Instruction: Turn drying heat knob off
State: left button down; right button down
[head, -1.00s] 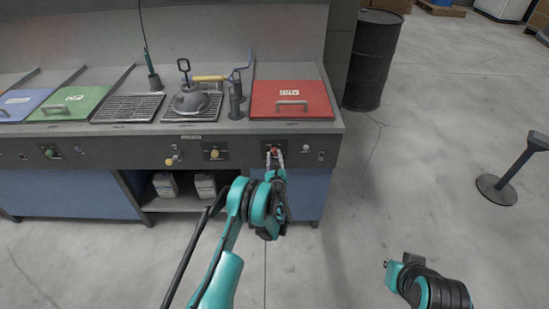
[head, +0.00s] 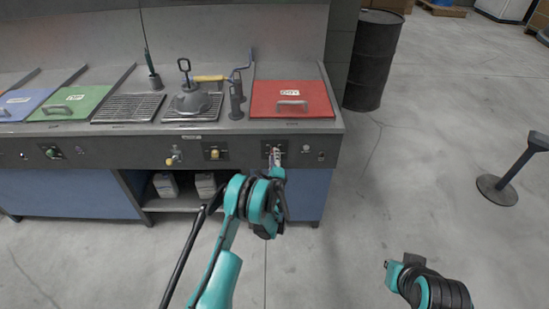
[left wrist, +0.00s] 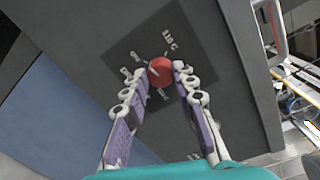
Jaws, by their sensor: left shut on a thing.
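The red heat knob (left wrist: 160,72) sits on a dark square plate with white markings, on the front panel of the hood bench. My left gripper (left wrist: 161,76) is shut on this knob, with one white fingertip on each side of it. In the head view my left gripper (head: 275,155) reaches the panel below the red lid (head: 290,113) and mostly covers the knob.
A green knob (head: 51,152) is further left. A black barrel (head: 371,60) and a post (head: 509,175) stand right; floor between is clear.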

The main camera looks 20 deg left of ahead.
pick_arm(q)
jog(key=shift+a+n, duration=0.1)
jog(key=shift+n, duration=1.8)
jog(key=c, duration=1.2)
grip_release()
